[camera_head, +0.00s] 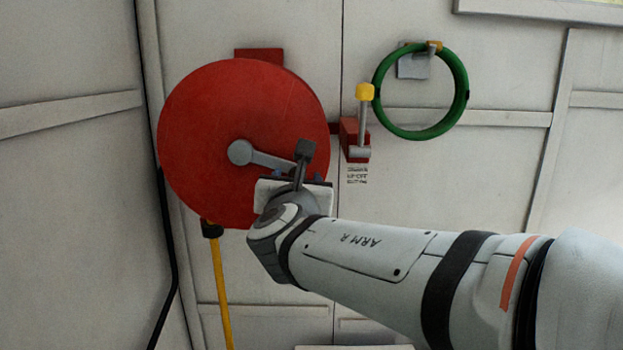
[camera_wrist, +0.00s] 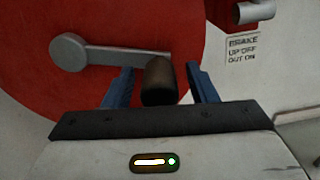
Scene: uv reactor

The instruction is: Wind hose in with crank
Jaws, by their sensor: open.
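A large red reel (camera_head: 230,110) is on the wall, and fills the upper left of the wrist view (camera_wrist: 25,60). Its grey crank arm (camera_head: 265,158) points right and shows also in the wrist view (camera_wrist: 110,54). My gripper also shows in the head view (camera_head: 297,176). A yellow hose (camera_head: 220,285) hangs from a dark fitting below the reel.
Right of the reel is a red brake box (camera_head: 353,140) with a yellow-tipped lever (camera_head: 364,92) pointing up. A brake label (camera_wrist: 243,48) is beneath it. A green ring (camera_head: 463,90) hangs farther right. A black cable (camera_head: 166,250) runs down the left wall.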

